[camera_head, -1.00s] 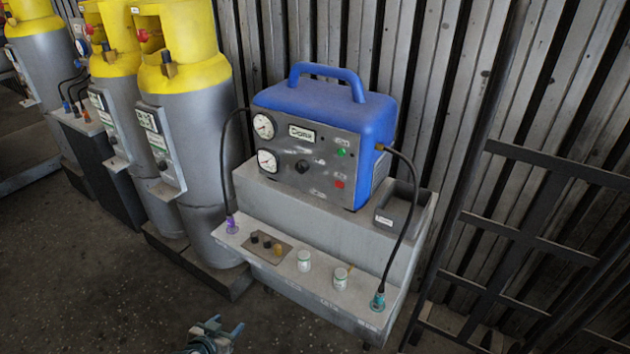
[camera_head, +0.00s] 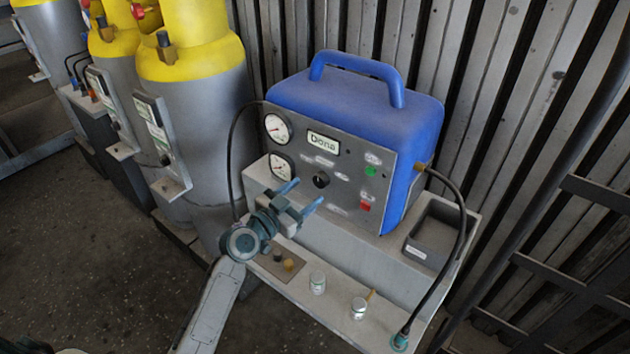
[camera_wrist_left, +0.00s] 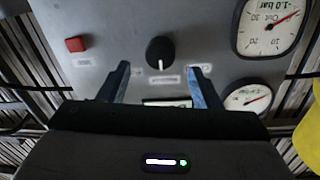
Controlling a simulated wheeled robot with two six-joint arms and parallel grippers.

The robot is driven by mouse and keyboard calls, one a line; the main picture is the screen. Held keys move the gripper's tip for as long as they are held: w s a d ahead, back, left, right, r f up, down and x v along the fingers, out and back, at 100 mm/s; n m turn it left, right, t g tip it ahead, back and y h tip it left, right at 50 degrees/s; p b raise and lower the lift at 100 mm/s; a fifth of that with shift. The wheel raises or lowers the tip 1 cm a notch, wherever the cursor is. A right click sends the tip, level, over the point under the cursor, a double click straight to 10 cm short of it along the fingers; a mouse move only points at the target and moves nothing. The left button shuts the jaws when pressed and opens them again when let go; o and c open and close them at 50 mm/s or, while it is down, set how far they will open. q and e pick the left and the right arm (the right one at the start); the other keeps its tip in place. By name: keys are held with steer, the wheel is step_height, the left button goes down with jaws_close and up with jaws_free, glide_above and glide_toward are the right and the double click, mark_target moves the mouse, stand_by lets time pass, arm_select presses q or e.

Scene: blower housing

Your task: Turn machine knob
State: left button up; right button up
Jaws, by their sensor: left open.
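The machine (camera_head: 360,105) is a blue box with a handle and a grey front panel, standing on a light stepped stand. Its black knob (camera_head: 321,180) sits mid-panel, to the right of two round gauges. My left gripper (camera_head: 304,193) is open and empty in front of the panel, just below and left of the knob in the head view. In the left wrist view the knob (camera_wrist_left: 160,53) shows beyond and roughly between the two blue fingertips (camera_wrist_left: 160,75), apart from them, with its white mark pointing down in that picture. My right gripper is not in view.
A green button (camera_head: 371,171) and a red button (camera_head: 365,206) are on the panel's right. Small jars (camera_head: 318,283) and a black hose (camera_head: 466,235) are at the stand's front and right. Grey-yellow cylinders (camera_head: 200,110) stand at left; a corrugated wall is behind.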

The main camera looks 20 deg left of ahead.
mark_target(318, 183)
arm_select(q)
steer(key=x, duration=0.4)
steer(key=shift+a+p, duration=0.1)
steer(key=shift+p, duration=0.3)
steer(key=shift+w, duration=0.25)
steer(key=shift+c, duration=0.5)
steer(key=c, duration=0.9)
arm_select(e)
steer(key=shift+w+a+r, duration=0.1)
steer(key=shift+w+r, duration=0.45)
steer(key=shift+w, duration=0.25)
